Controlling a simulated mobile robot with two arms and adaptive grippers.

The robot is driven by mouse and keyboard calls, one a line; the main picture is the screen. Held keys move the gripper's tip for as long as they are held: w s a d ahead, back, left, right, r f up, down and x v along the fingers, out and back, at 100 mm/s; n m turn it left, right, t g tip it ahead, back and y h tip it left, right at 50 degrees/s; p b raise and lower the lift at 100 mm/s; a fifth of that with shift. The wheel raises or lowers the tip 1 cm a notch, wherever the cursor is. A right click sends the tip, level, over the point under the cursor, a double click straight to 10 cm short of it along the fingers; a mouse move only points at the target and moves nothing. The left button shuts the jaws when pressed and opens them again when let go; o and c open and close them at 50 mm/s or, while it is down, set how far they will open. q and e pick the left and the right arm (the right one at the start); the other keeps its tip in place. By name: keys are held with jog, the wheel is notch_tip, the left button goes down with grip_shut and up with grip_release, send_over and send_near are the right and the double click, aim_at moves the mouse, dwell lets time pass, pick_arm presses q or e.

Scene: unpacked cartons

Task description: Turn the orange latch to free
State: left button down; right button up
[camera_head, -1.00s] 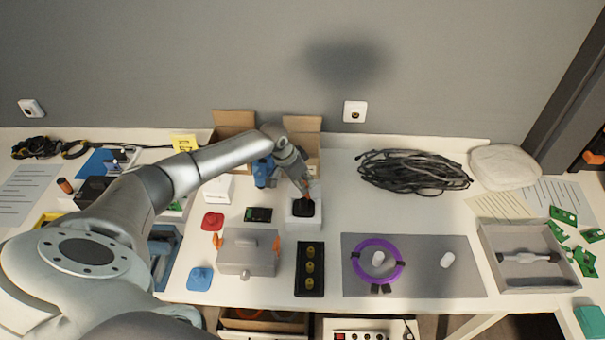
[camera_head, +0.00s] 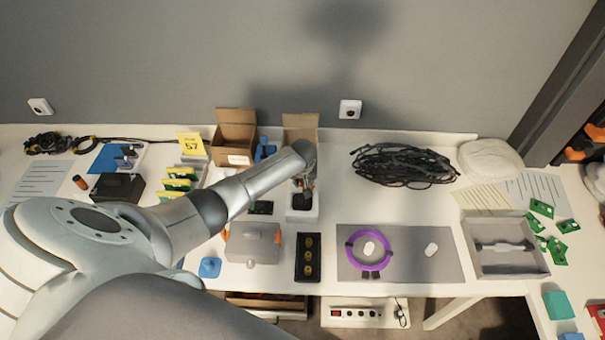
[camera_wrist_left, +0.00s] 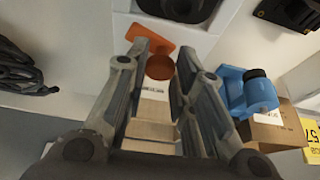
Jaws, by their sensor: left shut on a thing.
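The orange latch (camera_wrist_left: 152,38) shows in the wrist view as a flat lever with a round orange knob (camera_wrist_left: 160,67), beside a white block (camera_wrist_left: 195,42) holding a black part (camera_wrist_left: 182,8). My left gripper (camera_wrist_left: 165,60) has its fingers on both sides of the knob and is shut on the latch. In the head view the left gripper (camera_head: 303,184) points down at the back of the white block (camera_head: 301,215); the latch is mostly hidden there. My right gripper is not in view.
A grey case (camera_head: 252,243) with orange side clips and a black tray (camera_head: 309,257) stand in front. A blue object (camera_wrist_left: 250,92) and open cartons (camera_head: 235,131) are behind. Black cable (camera_head: 405,165) lies to the right; bare table is between.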

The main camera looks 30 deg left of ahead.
pick_arm(q)
jog(key=shift+w+d+n+g+y, duration=0.15)
jog(key=shift+n+g+y, duration=0.15)
jog(key=shift+n, duration=0.9)
jog(key=shift+n+y, duration=0.3)
jog(key=shift+n, duration=0.7)
jog(key=shift+r, duration=0.1)
jog(key=c, duration=1.3)
grip_release()
jog(key=shift+o, duration=0.3)
jog(key=shift+g, duration=0.3)
jog(key=v, duration=1.2)
